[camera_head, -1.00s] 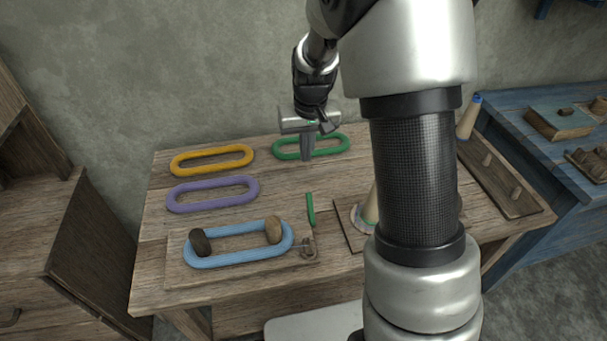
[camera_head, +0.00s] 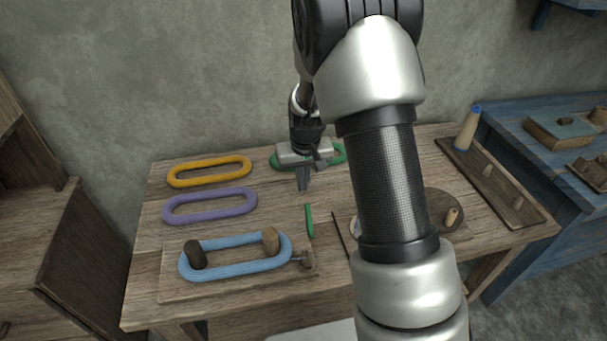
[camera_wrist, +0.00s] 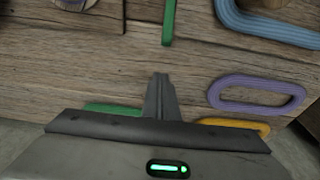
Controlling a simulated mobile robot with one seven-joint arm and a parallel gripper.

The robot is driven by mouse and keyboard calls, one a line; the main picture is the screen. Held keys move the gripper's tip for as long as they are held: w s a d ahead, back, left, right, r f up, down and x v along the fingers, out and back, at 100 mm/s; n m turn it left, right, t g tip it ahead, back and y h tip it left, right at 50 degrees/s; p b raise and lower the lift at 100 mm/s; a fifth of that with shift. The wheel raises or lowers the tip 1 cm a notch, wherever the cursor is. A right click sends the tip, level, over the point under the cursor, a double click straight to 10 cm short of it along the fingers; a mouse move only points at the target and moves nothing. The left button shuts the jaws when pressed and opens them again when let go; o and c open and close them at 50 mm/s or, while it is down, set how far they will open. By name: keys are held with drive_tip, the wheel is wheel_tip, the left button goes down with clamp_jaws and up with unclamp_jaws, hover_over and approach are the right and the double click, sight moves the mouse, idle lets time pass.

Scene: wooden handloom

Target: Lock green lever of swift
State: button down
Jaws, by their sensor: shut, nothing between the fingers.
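The green lever (camera_head: 309,220) is a thin green bar at the right end of the swift's wooden board (camera_head: 175,284). It points toward the back of the table. In the wrist view the green lever (camera_wrist: 169,22) shows at the top, ahead of my fingertips. A blue yarn loop (camera_head: 235,262) lies around the swift's two pegs, a dark one (camera_head: 196,253) and a lighter one (camera_head: 270,241). My gripper (camera_head: 303,186) is shut and empty, pointing down behind the lever and apart from it. It also shows in the wrist view (camera_wrist: 160,78).
Purple (camera_head: 209,205) and yellow (camera_head: 208,171) yarn loops lie at the left. A green loop (camera_head: 337,153) lies partly hidden behind my gripper. My arm hides part of the table's right side. Bare wood lies between gripper and lever.

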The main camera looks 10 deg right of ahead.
sight(309, 221)
wheel_tip(309, 221, down, 2)
drive_tip(key=shift+w+f, duration=0.15)
drive_tip(key=shift+f, duration=0.05)
drive_tip(key=s, duration=0.1)
drive_tip(key=s+r, duration=0.1)
drive_tip(key=shift+s, duration=0.3)
drive_tip(key=shift+s+r, duration=0.1)
drive_tip(key=shift+s, duration=0.55)
